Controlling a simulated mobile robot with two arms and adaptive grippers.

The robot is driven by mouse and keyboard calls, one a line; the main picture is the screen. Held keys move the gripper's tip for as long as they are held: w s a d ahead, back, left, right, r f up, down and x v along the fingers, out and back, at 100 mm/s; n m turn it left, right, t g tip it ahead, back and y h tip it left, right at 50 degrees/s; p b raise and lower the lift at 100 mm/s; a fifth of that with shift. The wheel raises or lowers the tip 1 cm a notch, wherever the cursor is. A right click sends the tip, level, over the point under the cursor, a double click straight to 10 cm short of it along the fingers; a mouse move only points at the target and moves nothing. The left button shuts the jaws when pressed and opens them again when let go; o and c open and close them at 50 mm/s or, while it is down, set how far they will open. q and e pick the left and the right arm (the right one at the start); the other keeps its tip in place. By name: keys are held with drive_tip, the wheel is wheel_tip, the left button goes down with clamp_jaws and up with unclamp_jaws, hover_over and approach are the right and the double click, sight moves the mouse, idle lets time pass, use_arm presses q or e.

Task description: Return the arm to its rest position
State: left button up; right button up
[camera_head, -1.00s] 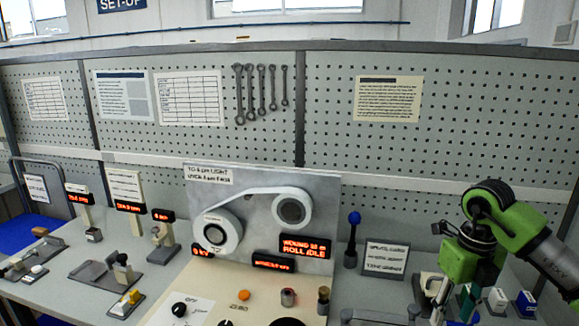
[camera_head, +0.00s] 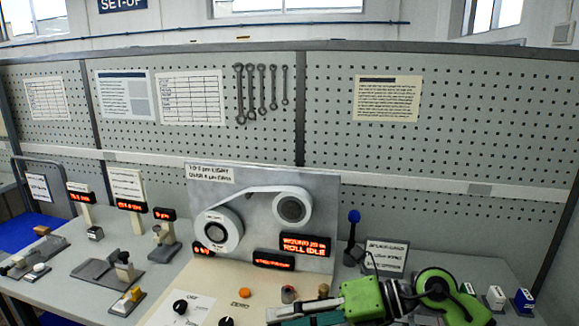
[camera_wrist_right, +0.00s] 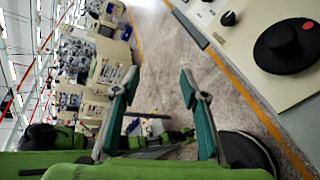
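My right arm, green and black, lies low across the front right of the bench in the head view. Its gripper (camera_head: 298,314) points left, over the lower front of the winding machine. In the right wrist view the two teal-padded fingers (camera_wrist_right: 160,100) stand wide apart with nothing between them. Below and behind them are floor and dark and green robot parts. My left gripper is not seen in the head view.
The winding machine (camera_head: 325,185) stands mid-bench with lit displays. Its control panel with a large black knob (camera_wrist_right: 288,45) shows in the wrist view. A blue-topped post (camera_head: 353,235), a sign (camera_head: 386,256) and small boxes (camera_head: 524,301) stand at right. Gauges fill the left.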

wheel_tip(320, 180, up, 10)
drive_tip(key=a+m+t+y, duration=0.2)
drive_tip(key=m+t+y, duration=0.4)
drive_tip(key=m+t, duration=0.1)
drive_tip(key=w+d+m+t+h, duration=0.6)
drive_tip(key=d+m+t+h, duration=0.25)
drive_tip(key=m+t, duration=0.4)
drive_tip(key=s+d+f+m+g+h, duration=0.2)
drive_tip(key=d+f+m+g+h, duration=0.1)
drive_tip(key=d+f+m+h, duration=0.5)
drive_tip(key=s+d+f+m+g+h, duration=0.25)
drive_tip(key=d+f+m, duration=0.35)
drive_tip(key=f, duration=0.4)
drive_tip(key=s+f+m+g, duration=0.2)
drive_tip(key=s+f+g, duration=0.4)
drive_tip(key=s+f, duration=0.5)
drive_tip(key=s+f+m+g, duration=0.2)
drive_tip(key=s+f+g, duration=0.55)
drive_tip(key=s, duration=0.65)
wheel_tip(320, 180, down, 26)
drive_tip(key=s, duration=0.1)
drive_tip(key=s+d+f, duration=0.3)
drive_tip(key=s+f, duration=1.3)
drive_tip(key=s, duration=0.1)
drive_tip(key=shift+s+f+g+h, duration=0.35)
drive_tip(key=shift+g+h, duration=0.05)
drive_tip(key=shift+g, duration=0.05)
drive_tip(key=c, duration=0.4)
drive_tip(key=shift+o, duration=0.2)
